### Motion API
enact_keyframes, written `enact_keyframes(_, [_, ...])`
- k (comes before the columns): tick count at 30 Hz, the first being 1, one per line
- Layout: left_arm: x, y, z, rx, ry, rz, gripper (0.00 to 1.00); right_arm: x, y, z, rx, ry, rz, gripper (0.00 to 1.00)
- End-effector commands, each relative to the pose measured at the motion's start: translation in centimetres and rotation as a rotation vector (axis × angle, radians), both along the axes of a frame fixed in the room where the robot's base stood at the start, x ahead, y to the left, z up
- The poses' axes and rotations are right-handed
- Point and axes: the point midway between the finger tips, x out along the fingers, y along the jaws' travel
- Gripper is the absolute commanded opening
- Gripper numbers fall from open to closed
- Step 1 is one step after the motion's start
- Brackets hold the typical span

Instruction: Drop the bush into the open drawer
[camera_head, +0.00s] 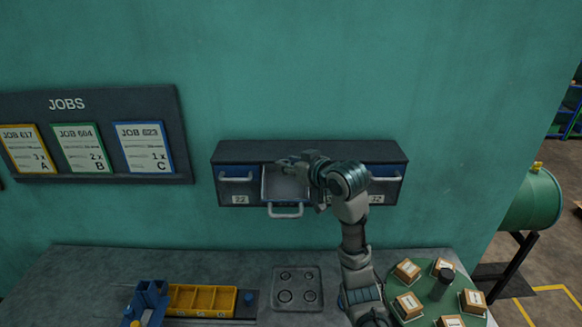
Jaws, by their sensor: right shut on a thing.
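The open drawer (286,209) is pulled out from the dark wall cabinet (310,150), and its grey inside shows. My right gripper (286,163) reaches in from the right, over the back part of the open drawer. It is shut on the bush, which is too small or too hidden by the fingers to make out. My left gripper is not in view.
Shut drawers (237,176) flank the open one. Below lie a yellow bin (200,300), a blue fixture (150,297) and a grey plate with round recesses (298,288). A green round tray (436,292) holds several small boxes. A jobs board (90,130) hangs left.

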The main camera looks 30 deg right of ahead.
Motion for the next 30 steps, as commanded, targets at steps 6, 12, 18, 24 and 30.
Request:
enact_keyframes(6, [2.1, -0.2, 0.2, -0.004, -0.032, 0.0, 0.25, -0.2, -0.1, 0.2, 0.0, -0.004, -0.001, 0.0])
enact_keyframes(12, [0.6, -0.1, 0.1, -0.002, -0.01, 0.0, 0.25, 0.0, -0.3, 0.0, 0.002, -0.002, -0.002, 0.66])
enact_keyframes(18, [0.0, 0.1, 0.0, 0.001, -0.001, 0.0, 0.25, 0.0, -0.3, 0.0, 0.002, 0.0, -0.001, 0.66])
enact_keyframes(24, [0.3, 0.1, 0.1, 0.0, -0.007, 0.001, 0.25, -1.8, -0.5, 0.6, 0.0, -0.005, -0.003, 0.66])
enact_keyframes(30, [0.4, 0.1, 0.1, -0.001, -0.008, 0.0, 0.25, -6.1, -0.8, 2.0, -0.003, -0.006, -0.003, 0.66])
